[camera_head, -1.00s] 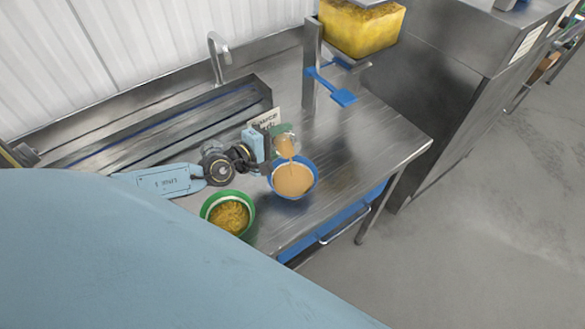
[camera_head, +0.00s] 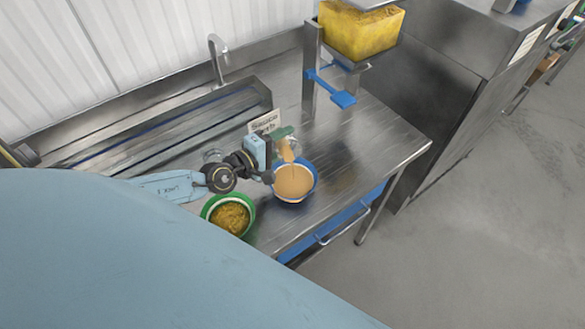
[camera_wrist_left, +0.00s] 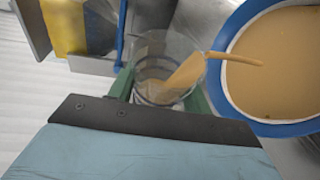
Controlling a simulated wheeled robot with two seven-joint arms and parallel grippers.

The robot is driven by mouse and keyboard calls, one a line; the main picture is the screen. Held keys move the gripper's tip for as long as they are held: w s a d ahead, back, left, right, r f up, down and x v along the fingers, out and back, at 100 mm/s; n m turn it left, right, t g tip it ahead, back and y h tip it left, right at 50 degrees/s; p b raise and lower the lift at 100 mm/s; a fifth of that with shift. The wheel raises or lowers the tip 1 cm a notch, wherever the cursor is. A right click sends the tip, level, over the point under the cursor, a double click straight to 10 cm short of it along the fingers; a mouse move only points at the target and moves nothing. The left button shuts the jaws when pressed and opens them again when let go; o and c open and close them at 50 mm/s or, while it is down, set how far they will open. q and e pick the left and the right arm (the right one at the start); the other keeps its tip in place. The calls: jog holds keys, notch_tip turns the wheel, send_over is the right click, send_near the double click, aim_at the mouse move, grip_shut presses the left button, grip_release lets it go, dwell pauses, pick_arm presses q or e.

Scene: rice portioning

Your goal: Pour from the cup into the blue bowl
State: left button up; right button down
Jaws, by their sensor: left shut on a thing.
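The blue bowl (camera_head: 314,180) stands on the steel table, holding a tan liquid; it also shows at the right in the left wrist view (camera_wrist_left: 232,33). My left gripper (camera_head: 283,140) is shut on the clear cup (camera_wrist_left: 152,46), between its green fingers. The cup is tilted toward the bowl and has tan liquid in it. A thin stream of liquid runs from the cup into the bowl. In the head view the cup is partly hidden by the gripper. My right gripper is not in view.
A green bowl (camera_head: 208,205) with yellow-brown food stands just left of the blue bowl. A small sign (camera_head: 264,122) stands behind the gripper. A post with a blue paddle (camera_head: 342,99) and a yellow bin (camera_head: 360,33) stand behind. The table's right part is clear.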

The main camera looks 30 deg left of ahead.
pick_arm(q)
jog(key=shift+s+d+r+m+t, duration=0.15)
jog(key=shift+r+m+t, duration=0.2)
jog(key=shift+m, duration=0.35)
dwell(0.6)
